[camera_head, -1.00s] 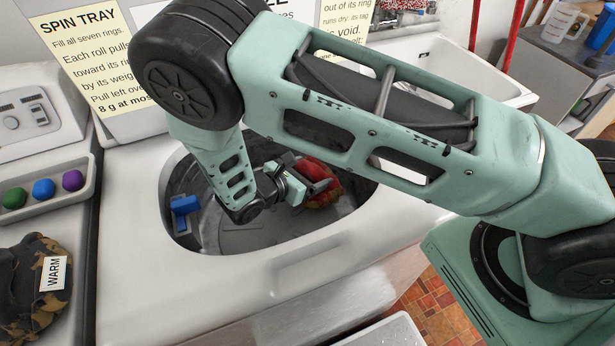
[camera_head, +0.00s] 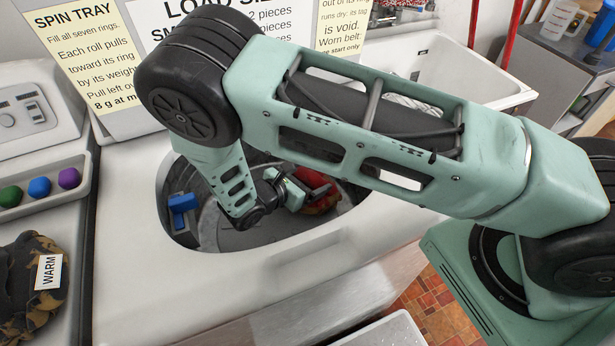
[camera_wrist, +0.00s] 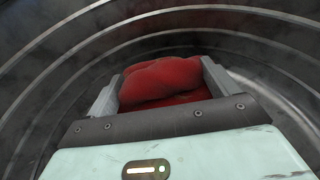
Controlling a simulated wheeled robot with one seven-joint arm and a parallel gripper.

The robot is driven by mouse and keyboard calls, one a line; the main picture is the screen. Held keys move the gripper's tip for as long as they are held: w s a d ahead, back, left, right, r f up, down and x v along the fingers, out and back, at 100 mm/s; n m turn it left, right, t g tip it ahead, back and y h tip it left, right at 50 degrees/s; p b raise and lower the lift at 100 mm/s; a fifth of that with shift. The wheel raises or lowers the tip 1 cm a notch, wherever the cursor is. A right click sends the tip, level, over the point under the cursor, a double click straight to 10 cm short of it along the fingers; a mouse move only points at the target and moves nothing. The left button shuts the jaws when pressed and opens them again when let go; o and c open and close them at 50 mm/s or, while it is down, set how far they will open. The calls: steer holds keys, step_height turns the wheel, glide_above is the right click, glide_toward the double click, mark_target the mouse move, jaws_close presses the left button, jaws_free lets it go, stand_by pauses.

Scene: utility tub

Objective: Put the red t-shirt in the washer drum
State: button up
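The red t-shirt (camera_head: 322,203) is a bunched bundle inside the opening of the washer drum (camera_head: 215,225), on its right side. My gripper (camera_head: 316,190) reaches down into the drum from above and is at the shirt. In the wrist view, the red t-shirt (camera_wrist: 165,82) fills the space between the two grey fingers of my gripper (camera_wrist: 160,90), which appear to touch it on both sides. The ridged metal drum wall (camera_wrist: 250,50) curves around them. The shirt's underside, and whether it touches the drum floor, are hidden.
A blue object (camera_head: 183,203) sits at the drum's left side. The white washer top (camera_head: 130,235) surrounds the opening. Left of it are a tray with green, blue and purple balls (camera_head: 39,187) and a camouflage garment (camera_head: 22,285) tagged WARM. A white sink (camera_head: 475,75) is behind.

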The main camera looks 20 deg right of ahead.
steer(key=shift+o, duration=0.7)
steer(key=shift+r, duration=0.3)
steer(key=v, duration=0.7)
steer(key=shift+a+r+b, duration=0.2)
steer(key=shift+r+b, duration=0.15)
steer(key=shift+r, duration=0.1)
steer(key=s+d+r+m+g+y, duration=0.1)
steer(key=s+d+r+m+y, duration=0.2)
steer(key=d+r+m+y, duration=0.5)
steer(key=s+d+r+m+g+y, duration=0.2)
steer(key=s+d+r+m+y, duration=0.25)
steer(key=d+r+m, duration=0.75)
steer(key=s+a+r+n+g, duration=0.1)
steer(key=s+a+n, duration=0.1)
steer(key=s+a, duration=0.4)
steer(key=s+a+r+n+g, duration=0.1)
steer(key=s+a+n, duration=0.2)
steer(key=a, duration=1)
steer(key=s, duration=0.3)
steer(key=shift+s+a+r+y, duration=0.35)
steer(key=shift+s+a+r, duration=0.05)
